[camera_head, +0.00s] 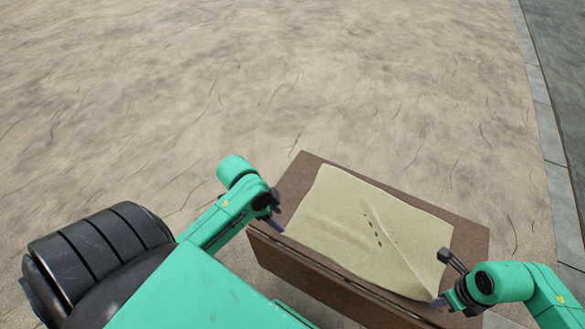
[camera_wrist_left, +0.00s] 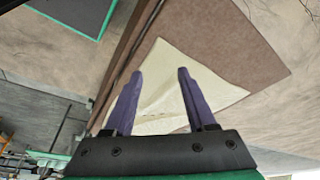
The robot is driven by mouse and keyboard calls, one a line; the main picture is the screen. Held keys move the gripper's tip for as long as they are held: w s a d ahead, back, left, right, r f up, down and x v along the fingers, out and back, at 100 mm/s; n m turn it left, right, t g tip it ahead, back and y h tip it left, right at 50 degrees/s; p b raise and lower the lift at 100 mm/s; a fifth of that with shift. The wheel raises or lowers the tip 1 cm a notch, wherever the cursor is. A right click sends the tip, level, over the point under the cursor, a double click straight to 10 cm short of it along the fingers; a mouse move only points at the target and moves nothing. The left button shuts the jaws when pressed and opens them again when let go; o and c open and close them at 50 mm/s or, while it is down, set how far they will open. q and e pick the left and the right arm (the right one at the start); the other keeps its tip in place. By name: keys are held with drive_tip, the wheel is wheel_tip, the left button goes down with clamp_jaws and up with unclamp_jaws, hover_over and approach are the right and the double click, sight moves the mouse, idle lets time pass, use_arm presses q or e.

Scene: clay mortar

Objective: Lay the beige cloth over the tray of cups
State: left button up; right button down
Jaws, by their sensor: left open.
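The beige cloth (camera_head: 345,225) lies spread over much of the brown table top, with shallow folds and a few small dark spots near its middle. No tray or cups can be made out in either view. My left gripper (camera_head: 277,224) is at the cloth's left corner in the head view. In the left wrist view my left gripper (camera_wrist_left: 160,95) has its purple fingers apart, with the cloth (camera_wrist_left: 215,90) showing between and beyond them. My right gripper (camera_head: 438,301) is at the cloth's lower right corner, where a crease runs inward; its finger gap is hidden.
The brown wooden table (camera_head: 465,240) has bare margins along its right and far edges. Sandy, cracked ground (camera_head: 250,80) surrounds it and looks clear. A stone kerb (camera_head: 550,135) and grey paving run along the right.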

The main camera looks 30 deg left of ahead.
sight(291, 232)
use_arm(q)
drive_tip(key=x, duration=0.9)
drive_tip(key=shift+a, duration=0.25)
drive_tip(key=shift+f, duration=0.1)
clamp_jaws()
drive_tip(key=shift+r, duration=2.5)
